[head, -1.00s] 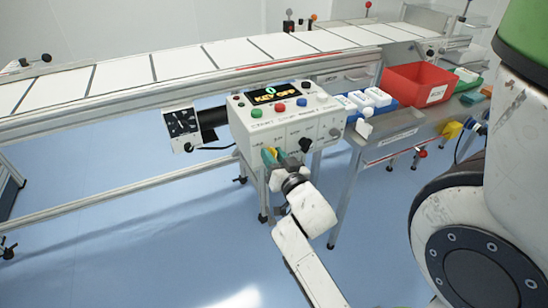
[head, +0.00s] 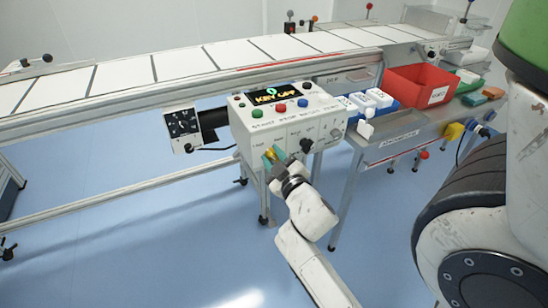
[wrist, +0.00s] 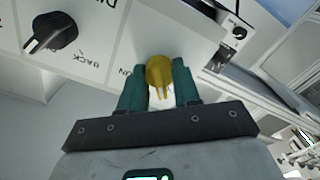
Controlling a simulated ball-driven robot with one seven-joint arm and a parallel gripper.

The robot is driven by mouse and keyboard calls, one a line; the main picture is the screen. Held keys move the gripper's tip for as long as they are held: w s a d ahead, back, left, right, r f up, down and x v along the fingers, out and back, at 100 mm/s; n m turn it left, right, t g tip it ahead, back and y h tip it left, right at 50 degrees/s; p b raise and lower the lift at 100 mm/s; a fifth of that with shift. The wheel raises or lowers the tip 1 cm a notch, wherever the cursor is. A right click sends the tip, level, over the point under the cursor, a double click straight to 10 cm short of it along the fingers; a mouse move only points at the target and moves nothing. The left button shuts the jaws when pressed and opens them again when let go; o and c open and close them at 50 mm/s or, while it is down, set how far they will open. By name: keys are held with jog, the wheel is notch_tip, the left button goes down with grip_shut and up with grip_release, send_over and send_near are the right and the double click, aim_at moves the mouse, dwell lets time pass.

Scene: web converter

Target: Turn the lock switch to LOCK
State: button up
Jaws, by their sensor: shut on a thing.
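The control box (head: 285,118) stands in front of the conveyor, its lit display (head: 279,94) reading "KEY OFF". My gripper (head: 271,158) is at the lower left of the box's front. In the wrist view its teal fingers (wrist: 159,90) are shut on a yellow knob (wrist: 158,72), one finger on each side. The letters "ON" show left of this knob; its other labels are hidden. A black knob (wrist: 50,33) marked "BACK" is on the same panel, apart from my fingers. I cannot read a LOCK label, so I cannot tell which knob is the lock switch.
Coloured buttons (head: 281,107) sit on the box's sloping top. A black switch unit (head: 183,124) hangs left of it. A red bin (head: 420,85) and blue tray (head: 373,104) stand on the bench to the right. The blue floor (head: 130,235) at left front is clear.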

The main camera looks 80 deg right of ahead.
jog(key=shift+n, duration=1)
jog(key=o, duration=1)
jog(key=shift+o, duration=0.2)
jog(key=b+v, duration=0.2)
jog(key=v, duration=0.9)
jog(key=shift+w, duration=0.1)
